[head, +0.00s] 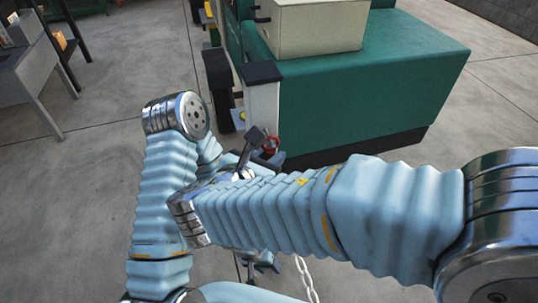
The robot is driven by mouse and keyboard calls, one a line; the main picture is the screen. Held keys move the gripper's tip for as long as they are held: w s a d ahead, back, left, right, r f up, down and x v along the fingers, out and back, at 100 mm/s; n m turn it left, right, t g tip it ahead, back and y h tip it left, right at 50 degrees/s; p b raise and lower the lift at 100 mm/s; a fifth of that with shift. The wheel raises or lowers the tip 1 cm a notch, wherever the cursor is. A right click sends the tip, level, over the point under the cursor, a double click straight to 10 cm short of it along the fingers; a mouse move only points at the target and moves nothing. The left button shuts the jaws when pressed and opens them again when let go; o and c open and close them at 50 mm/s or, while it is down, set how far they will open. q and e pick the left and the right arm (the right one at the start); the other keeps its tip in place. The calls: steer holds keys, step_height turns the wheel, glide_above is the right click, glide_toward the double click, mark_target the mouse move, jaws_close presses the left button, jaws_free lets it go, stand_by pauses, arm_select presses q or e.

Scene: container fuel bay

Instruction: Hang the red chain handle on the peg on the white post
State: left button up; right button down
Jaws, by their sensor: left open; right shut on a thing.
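The red chain handle (271,144) shows as a small red piece just below the white post (262,106), which has a dark cap. My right gripper (266,155) is shut on the handle, close to the post's front. My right arm hides most of this gripper and some of the handle. I cannot make out the peg or tell whether the handle touches it. My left gripper (262,262) is open, lower down beneath my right arm, and mostly hidden. A pale chain (306,279) hangs into view below my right arm; its link to the handle is hidden.
A large green cabinet (365,85) with a cream box (312,25) on top stands right behind the post. Dark and yellow parts stand left of the post. A grey table (30,68) is at the far left. The concrete floor (110,110) between is clear.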

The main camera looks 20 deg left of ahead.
arm_select(q)
steer(key=shift+f, duration=0.25)
arm_select(e)
steer(key=shift+d+f, duration=0.1)
steer(key=shift+f, duration=0.7)
arm_select(q)
steer(key=shift+r, duration=0.3)
arm_select(e)
steer(key=shift+w+r, duration=0.1)
steer(key=shift+r, duration=0.2)
stand_by(0.4)
steer(key=c, duration=0.8)
jaws_free()
steer(key=shift+r, duration=0.1)
steer(key=shift+r, duration=0.1)
arm_select(q)
steer(key=shift+r, duration=0.1)
arm_select(e)
steer(key=shift+r, duration=0.1)
